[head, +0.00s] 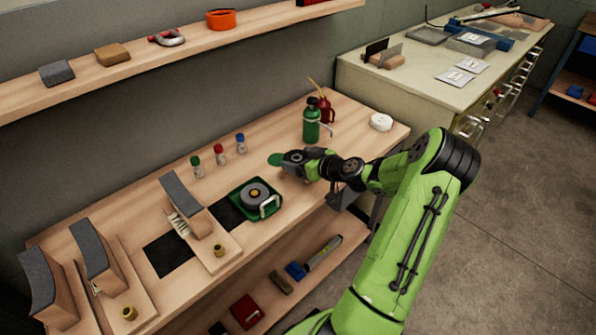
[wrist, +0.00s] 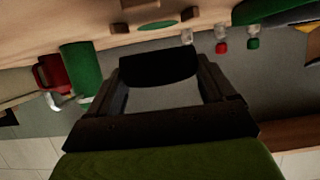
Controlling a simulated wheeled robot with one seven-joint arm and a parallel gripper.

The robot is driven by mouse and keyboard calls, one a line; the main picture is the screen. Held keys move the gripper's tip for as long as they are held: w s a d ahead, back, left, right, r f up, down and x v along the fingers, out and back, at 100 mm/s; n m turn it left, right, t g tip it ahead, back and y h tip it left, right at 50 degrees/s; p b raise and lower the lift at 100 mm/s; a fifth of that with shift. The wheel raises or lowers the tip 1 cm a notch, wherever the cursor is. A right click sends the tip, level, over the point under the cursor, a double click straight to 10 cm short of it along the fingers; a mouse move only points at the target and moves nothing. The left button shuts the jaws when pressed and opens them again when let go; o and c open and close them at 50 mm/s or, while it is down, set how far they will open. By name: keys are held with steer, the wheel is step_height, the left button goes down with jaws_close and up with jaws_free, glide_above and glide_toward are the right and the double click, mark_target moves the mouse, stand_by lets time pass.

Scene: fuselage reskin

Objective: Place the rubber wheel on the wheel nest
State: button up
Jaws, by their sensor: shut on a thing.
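My gripper (head: 296,160) is over the right half of the wooden workbench. In the wrist view my gripper (wrist: 158,78) is shut on a dark, rounded piece (wrist: 158,66), which looks like the rubber wheel. In the head view the wheel is hard to tell apart from the dark fingers. A green disc (head: 275,159) shows just left of the fingertips. In the wrist view it is a flat green oval (wrist: 157,26) between small brown blocks, beyond the held piece, and looks like the wheel nest. The gap between wheel and nest is hard to judge.
A green tray (head: 236,209) with a round grey tool stands left of my gripper. Several small capped bottles (head: 218,154) stand behind. A green bottle (head: 311,122) and a red oil can (head: 327,110) stand behind my gripper, with a white roll (head: 381,122) at right.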

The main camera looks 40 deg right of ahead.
steer(key=shift+f+b, duration=0.55)
steer(key=shift+f, duration=1.3)
steer(key=o, duration=1.1)
